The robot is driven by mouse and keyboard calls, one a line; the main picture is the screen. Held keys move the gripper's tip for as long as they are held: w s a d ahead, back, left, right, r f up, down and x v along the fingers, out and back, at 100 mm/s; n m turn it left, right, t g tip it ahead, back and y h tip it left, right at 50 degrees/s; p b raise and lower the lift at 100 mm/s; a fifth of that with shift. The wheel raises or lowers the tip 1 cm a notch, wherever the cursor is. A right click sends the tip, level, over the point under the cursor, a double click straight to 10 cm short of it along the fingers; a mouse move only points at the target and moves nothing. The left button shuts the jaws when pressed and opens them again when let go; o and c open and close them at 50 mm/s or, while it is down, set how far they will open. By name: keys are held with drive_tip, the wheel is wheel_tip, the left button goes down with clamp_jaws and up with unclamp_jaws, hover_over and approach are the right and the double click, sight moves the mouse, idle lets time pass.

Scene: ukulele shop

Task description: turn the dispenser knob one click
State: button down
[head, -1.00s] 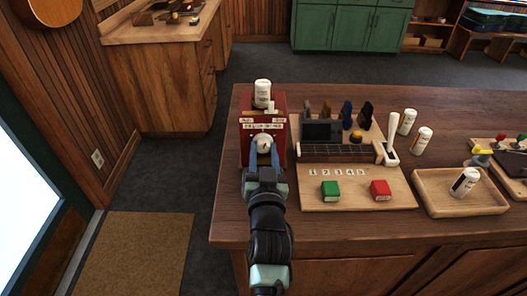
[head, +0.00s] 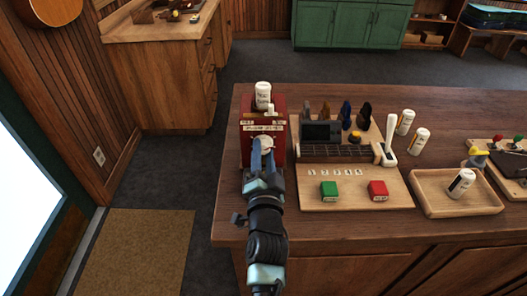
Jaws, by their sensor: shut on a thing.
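The dispenser (head: 247,112) is a red box near the left end of the wooden counter, with a pale label strip across its upper front. Its round pale knob (head: 263,142) is on the front face, partly hidden by my gripper. My gripper (head: 263,149) reaches the knob from the front, its blue fingers shut on it, one on each side. A white bottle (head: 263,93) stands upright on top of the dispenser, with a smaller white piece in front of it.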

idle(0.3)
drive_tip(key=shift+c, duration=2.2)
unclamp_jaws()
drive_tip(key=s, duration=0.6)
drive_tip(key=s+p, duration=0.1)
drive_tip(key=s, duration=0.6)
drive_tip(key=shift+d+f, duration=0.15)
drive_tip(key=shift+f, duration=0.05)
drive_tip(key=shift+w, duration=0.1)
